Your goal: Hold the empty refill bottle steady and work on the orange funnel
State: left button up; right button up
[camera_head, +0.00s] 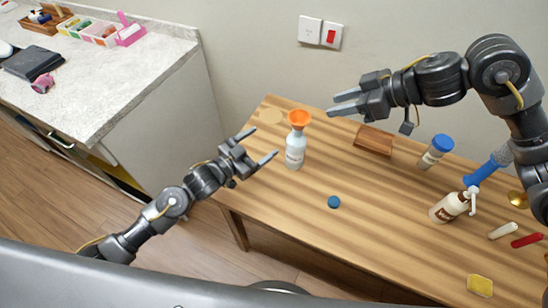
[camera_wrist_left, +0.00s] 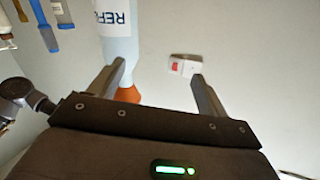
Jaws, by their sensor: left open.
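The white refill bottle (camera_head: 295,155) stands upright near the left end of the wooden table. The orange funnel (camera_head: 299,118) sits on its top. My left gripper (camera_head: 262,143) is open just left of the bottle, its fingers pointing toward it. In the left wrist view the picture is inverted: the bottle (camera_wrist_left: 118,45) with its label and the funnel (camera_wrist_left: 127,95) show near one finger of my left gripper (camera_wrist_left: 158,70), partly hidden by the gripper. My right gripper (camera_head: 332,104) is empty, with a gap between its fingers, above the table right of the funnel.
A blue round cap (camera_head: 334,202) lies in front of the bottle. A wooden block (camera_head: 373,141), a blue-capped bottle (camera_head: 436,152), a pump bottle (camera_head: 449,208) and a yellow sponge (camera_head: 480,286) are further right. A counter (camera_head: 130,75) stands at left.

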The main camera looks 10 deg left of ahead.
aim_at(301, 139)
pick_arm(q)
jog(key=shift+n+h, duration=0.4)
jog(key=shift+n, duration=0.4)
jog(key=s+d, duration=0.2)
jog(key=d, duration=0.1)
jog(key=s+d, duration=0.2)
jog(key=shift+f, duration=0.4)
jog(key=x, duration=1)
jog(key=shift+w+d, duration=0.15)
jog(key=shift+w, duration=0.2)
